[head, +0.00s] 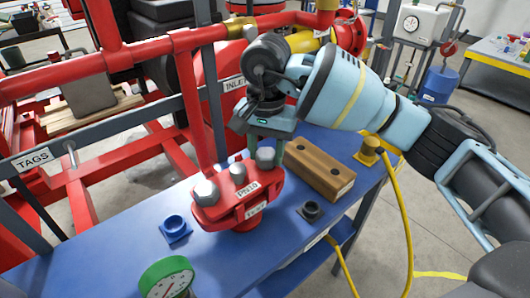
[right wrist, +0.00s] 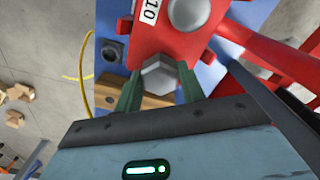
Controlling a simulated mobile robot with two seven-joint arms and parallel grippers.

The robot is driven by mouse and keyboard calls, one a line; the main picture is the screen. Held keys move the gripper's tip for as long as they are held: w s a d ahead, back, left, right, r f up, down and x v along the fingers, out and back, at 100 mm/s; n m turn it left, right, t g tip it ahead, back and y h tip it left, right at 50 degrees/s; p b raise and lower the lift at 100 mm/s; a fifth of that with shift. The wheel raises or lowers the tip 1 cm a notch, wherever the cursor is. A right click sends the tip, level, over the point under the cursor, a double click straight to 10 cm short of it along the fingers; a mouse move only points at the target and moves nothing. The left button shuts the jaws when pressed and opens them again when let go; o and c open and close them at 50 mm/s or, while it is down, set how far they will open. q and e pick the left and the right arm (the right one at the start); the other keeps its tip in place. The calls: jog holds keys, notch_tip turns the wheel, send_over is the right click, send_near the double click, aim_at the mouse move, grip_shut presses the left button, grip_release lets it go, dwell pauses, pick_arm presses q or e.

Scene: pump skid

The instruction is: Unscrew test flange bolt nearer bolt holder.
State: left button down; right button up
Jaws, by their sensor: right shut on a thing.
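The red test flange (head: 228,208), marked PN10, stands on the blue bench with grey hex bolt heads on top. One bolt head (head: 205,192) is at its left end and another (head: 238,172) is at the back. The bolt nearer the wooden bolt holder (head: 316,170) is at the right end (head: 266,158). My right gripper (head: 264,148) is over this bolt, its fingers shut on the hex head. In the right wrist view the bolt head (right wrist: 158,77) sits between the two green fingers. The holder shows two dark holes in its top. My left gripper is out of view.
A blue ring fitting (head: 175,228), a black fitting (head: 311,211) and a green-rimmed gauge (head: 166,280) are on the bench. A yellow fitting (head: 369,151) with a hose is beyond the holder. Red pipes (head: 195,105) rise close behind the flange.

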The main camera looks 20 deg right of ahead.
jog(key=n+b, duration=0.1)
jog(key=n, duration=0.3)
jog(key=shift+f+n, duration=0.15)
jog(key=shift+n, duration=0.25)
jog(key=n+b, duration=0.1)
jog(key=n, duration=0.1)
jog(key=shift+n, duration=0.4)
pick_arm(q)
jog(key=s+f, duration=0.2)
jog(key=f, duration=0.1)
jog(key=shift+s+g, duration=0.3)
pick_arm(e)
jog(key=o, duration=0.9)
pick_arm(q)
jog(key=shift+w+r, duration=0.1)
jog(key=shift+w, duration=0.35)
pick_arm(e)
jog(key=shift+o, duration=0.9)
